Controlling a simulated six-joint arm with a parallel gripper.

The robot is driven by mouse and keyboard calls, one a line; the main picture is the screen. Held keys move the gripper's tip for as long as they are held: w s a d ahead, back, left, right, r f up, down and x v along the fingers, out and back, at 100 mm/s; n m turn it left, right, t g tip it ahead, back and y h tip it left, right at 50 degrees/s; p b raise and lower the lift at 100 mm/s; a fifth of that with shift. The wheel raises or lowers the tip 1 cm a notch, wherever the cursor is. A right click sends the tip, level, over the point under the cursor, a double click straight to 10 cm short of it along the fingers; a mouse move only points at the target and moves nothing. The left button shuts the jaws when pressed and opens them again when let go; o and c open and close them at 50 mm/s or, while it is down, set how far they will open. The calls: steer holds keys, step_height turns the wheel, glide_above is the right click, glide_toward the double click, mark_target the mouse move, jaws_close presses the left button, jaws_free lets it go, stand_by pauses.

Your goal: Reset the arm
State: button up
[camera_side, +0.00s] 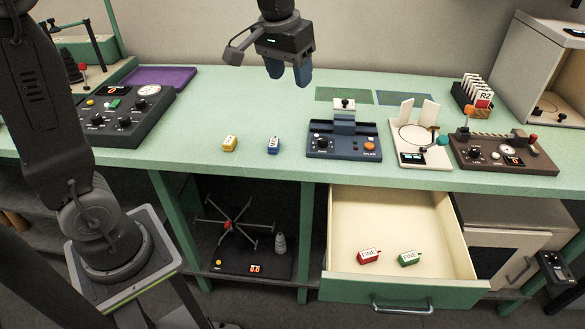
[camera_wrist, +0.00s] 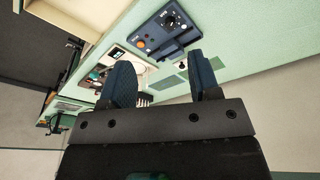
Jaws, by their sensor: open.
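My gripper (camera_side: 289,73) hangs above the back part of the green bench (camera_side: 205,115), high and clear of everything on it. In the wrist view my gripper (camera_wrist: 165,85) shows two dark blue fingers spread apart with nothing between them. The arm is raised, with the wrist at the top middle of the side view. The blue splice device (camera_side: 343,138) stands on the bench to the right of and below the gripper; it also shows in the wrist view (camera_wrist: 165,27).
Yellow (camera_side: 230,144) and blue (camera_side: 273,145) tags lie on the bench. An open drawer (camera_side: 400,286) juts out in front with red (camera_side: 368,256) and green (camera_side: 409,259) tags inside. A black control panel (camera_side: 122,118), a purple tray (camera_side: 160,77) and a brown device (camera_side: 500,152) stand along the bench.

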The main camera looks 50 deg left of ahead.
steer(key=s+d+f+m+t, duration=0.1)
steer(key=s+f, duration=0.1)
steer(key=s, duration=0.7)
steer(key=s+d+f+m+t, duration=0.1)
steer(key=s+f+t, duration=0.1)
steer(key=s, duration=0.8)
steer(key=shift+s+d+m, duration=0.2)
steer(key=shift+d+m, duration=0.05)
steer(key=shift+m, duration=0.05)
